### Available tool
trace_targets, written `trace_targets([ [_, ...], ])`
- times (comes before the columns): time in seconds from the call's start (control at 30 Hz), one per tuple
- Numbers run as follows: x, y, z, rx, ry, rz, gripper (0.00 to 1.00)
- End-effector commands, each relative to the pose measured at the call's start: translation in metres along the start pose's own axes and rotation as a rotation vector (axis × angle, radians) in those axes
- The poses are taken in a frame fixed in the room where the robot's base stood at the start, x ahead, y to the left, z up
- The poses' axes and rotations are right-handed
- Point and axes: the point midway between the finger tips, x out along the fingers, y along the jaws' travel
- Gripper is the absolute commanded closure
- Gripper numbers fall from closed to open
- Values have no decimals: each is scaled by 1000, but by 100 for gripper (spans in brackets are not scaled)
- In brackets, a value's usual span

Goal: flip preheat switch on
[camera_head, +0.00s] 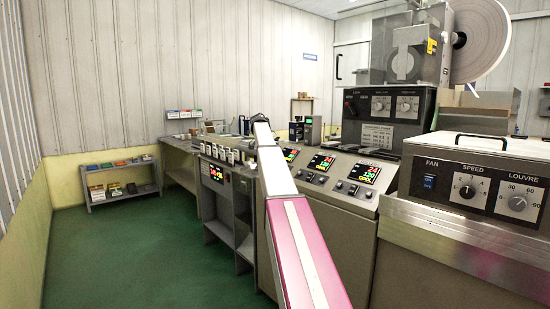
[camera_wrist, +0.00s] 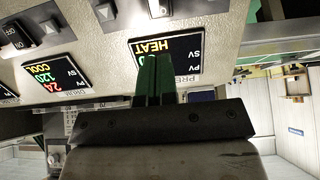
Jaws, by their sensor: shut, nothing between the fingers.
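In the wrist view, which is upside down, a black display (camera_wrist: 185,58) reads "HEAT" in yellow, with a partly covered label starting "PRE" beside it. My gripper (camera_wrist: 153,65) is shut and empty, its green fingers overlapping this display in the picture. Whether they touch the panel I cannot tell. A pale lever-like switch part (camera_wrist: 158,7) shows at the top edge, above the fingertips in the picture, cut off by the frame. Its on or off position is unclear. In the head view, my arm hides my gripper and part of the sloped panel.
A second display (camera_wrist: 54,73) reads "COOL"; a dark switch (camera_wrist: 15,36) marked ON and OFF lies farther left. In the head view, several displays line the sloped console (camera_head: 340,190). A FAN switch box (camera_head: 480,186) stands at right. Green floor (camera_head: 150,250) is clear at left.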

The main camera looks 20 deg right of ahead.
Motion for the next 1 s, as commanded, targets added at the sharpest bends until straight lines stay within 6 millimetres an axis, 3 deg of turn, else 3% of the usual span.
trace_targets([
  [0.2, -41, -1, -1, -1, 0, -2, 100],
  [0.4, -59, 0, -2, -1, 0, 0, 100],
  [1.0, -60, 1, 2, -7, -3, -1, 100],
])
